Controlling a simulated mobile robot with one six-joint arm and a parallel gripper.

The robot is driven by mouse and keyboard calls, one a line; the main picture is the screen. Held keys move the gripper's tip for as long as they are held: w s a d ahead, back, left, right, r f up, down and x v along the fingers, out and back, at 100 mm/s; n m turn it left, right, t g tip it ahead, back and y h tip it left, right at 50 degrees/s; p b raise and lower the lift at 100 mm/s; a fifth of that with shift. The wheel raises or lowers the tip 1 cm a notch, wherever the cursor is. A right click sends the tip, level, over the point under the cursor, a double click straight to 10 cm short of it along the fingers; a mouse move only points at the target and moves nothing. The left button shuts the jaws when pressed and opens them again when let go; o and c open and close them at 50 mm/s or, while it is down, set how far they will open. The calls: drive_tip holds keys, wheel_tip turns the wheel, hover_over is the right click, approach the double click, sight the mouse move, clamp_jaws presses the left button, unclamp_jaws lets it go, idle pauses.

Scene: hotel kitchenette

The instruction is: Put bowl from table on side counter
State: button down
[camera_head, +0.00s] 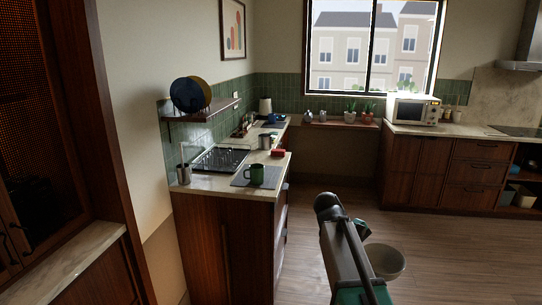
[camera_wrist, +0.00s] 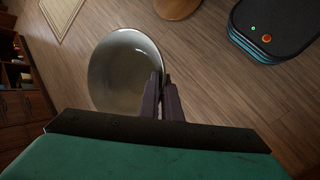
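A pale grey-white bowl (camera_head: 387,262) is held above the wooden floor in the head view, beyond my arm. It also shows in the wrist view (camera_wrist: 120,72), seen from above, and its inside looks empty. My gripper (camera_wrist: 161,76) has its two dark fingers close together at the bowl's rim, shut on it. In the head view my arm hides part of the bowl. A counter (camera_head: 213,185) with a pale top runs along the left wall, left of my arm and apart from the bowl. I cannot tell which surface is the table.
A green mug (camera_head: 257,174) on a grey mat (camera_head: 240,181), a red item (camera_head: 278,152) and a dark rack (camera_head: 219,159) occupy the left counter. A microwave (camera_head: 412,109) stands on the back right counter. A round wooden thing (camera_wrist: 178,8) shows at the wrist view's top.

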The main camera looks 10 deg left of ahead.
drive_tip(key=w+d+r+m, duration=0.1)
drive_tip(key=d+r, duration=0.2)
drive_tip(key=r, duration=0.2)
drive_tip(key=w+d+r+m+g, duration=0.1)
drive_tip(key=d+r, duration=0.2)
drive_tip(key=r, duration=0.3)
drive_tip(key=shift+a, duration=0.1)
